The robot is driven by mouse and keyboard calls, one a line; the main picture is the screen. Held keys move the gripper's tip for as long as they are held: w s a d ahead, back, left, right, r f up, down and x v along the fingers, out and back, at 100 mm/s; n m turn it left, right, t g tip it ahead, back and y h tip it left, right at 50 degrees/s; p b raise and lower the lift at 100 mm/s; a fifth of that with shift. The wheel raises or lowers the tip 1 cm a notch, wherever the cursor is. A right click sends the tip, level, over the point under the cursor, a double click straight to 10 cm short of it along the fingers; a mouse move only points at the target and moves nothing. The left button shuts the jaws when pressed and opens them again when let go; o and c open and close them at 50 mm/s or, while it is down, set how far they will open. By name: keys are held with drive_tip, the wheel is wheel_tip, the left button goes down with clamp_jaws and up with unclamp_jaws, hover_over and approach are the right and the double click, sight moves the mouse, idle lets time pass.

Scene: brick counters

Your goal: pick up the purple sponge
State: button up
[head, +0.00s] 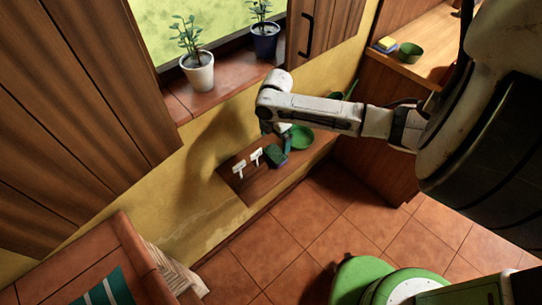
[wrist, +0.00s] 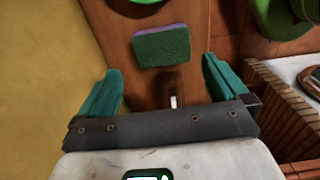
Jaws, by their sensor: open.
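The sponge (wrist: 162,48) lies on a low wooden shelf (wrist: 188,92), its green face up and a purple layer showing along its far edge. In the wrist view it lies ahead of my gripper (wrist: 160,70), roughly centred between the two teal fingers. The fingers are apart with nothing between them, and I see no contact with the sponge. In the head view, my gripper reaches down over the shelf (head: 238,184), and the sponge (head: 277,156) shows only as a small dark shape beside the fingers.
A green bowl (head: 299,138) stands on the shelf just beyond the sponge. Two white fixtures (head: 240,169) (head: 256,156) are at the shelf's near part. The yellow wall is close by. Potted plants (head: 199,72) stand on the sill above. A yellow-topped block (head: 387,43) and another bowl (head: 410,52) are on the counter.

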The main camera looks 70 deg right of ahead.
sight(275, 153)
drive_tip(key=shift+s+a+f+p, duration=0.1)
drive_tip(key=shift+f+p, duration=0.15)
drive_tip(key=shift+f, duration=1.5)
drive_tip(key=shift+a+f+p, duration=0.1)
drive_tip(key=shift+f+p, duration=0.15)
drive_tip(key=shift+f, duration=1.5)
drive_tip(key=c, duration=0.7)
